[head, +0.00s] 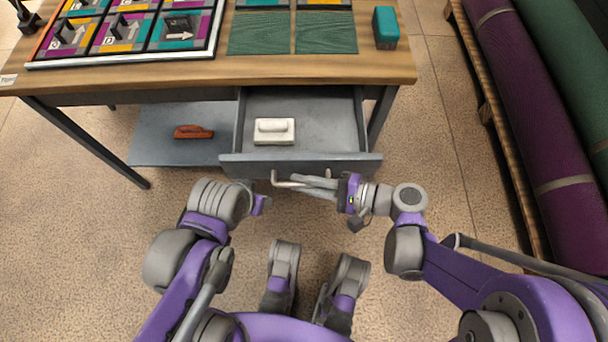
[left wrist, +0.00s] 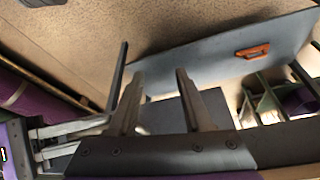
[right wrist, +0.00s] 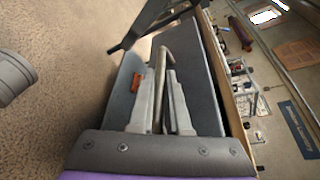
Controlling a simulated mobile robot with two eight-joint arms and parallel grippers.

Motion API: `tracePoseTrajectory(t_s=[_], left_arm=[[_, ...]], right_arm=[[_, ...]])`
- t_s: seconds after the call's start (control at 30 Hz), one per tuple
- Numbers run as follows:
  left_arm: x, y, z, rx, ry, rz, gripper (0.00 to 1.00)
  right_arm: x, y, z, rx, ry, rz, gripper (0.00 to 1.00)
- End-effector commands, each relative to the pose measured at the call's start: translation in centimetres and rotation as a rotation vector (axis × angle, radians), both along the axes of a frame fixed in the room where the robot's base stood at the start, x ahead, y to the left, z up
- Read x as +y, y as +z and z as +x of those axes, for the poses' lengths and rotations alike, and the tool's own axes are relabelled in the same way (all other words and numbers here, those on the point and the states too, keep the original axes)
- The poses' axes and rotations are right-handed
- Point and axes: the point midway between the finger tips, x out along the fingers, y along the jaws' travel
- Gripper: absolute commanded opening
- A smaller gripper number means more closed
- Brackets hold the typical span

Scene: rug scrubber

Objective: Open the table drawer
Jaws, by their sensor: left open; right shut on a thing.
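The table drawer (head: 325,115) is pulled out toward me, showing its grey inside. A white block with a handle (head: 274,131) lies in it, toward the left. The drawer's bar handle (head: 284,182) sticks out from the drawer front (head: 230,166). My right gripper (head: 318,184) is shut on this handle. In the right wrist view the handle bar (right wrist: 161,62) runs between the fingers of my right gripper (right wrist: 157,78). My left gripper (left wrist: 160,75) is open and empty, in front of the drawer's left part; its fingers are hard to make out in the head view.
The wooden table top (head: 180,72) carries a framed tile board (head: 130,62), green mats (head: 325,32) and a teal block (head: 385,28). An orange brush (head: 193,132) lies on the lower grey shelf (head: 160,150). Rolled rugs (head: 530,110) lie on a rack at right.

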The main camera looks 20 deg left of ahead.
Motion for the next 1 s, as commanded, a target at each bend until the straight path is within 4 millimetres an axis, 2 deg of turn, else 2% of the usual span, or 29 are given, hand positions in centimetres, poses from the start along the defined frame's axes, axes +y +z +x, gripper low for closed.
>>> tracePoseTrajectory(t_s=[0.3, 0.33, 0.4, 0.77, 0.87, 1.0], left_arm=[[0.0, 0.0, 0.0, 0.000, 0.000, 0.000, 0.50], [0.0, 0.0, 0.0, 0.000, 0.000, 0.000, 0.50], [0.0, 0.0, 0.0, 0.000, 0.000, 0.000, 0.50], [0.0, 0.1, 0.0, 0.000, 0.000, 0.000, 0.50], [0.0, 0.4, -0.1, -0.001, 0.000, 0.000, 0.50], [0.0, 1.0, -0.1, -0.002, 0.000, 0.000, 0.50]], right_arm=[[0.0, 0.0, 0.0, 0.000, -0.001, 0.001, 0.00], [0.0, 0.0, 0.0, 0.000, -0.001, 0.001, 0.18], [0.0, 0.0, 0.0, 0.000, -0.001, 0.001, 0.27], [-0.5, 0.1, 0.0, 0.000, -0.002, 0.000, 0.27], [-1.8, 0.5, 0.0, 0.000, -0.005, -0.001, 0.27], [-4.5, 1.1, 0.0, -0.001, -0.008, -0.001, 0.27]])
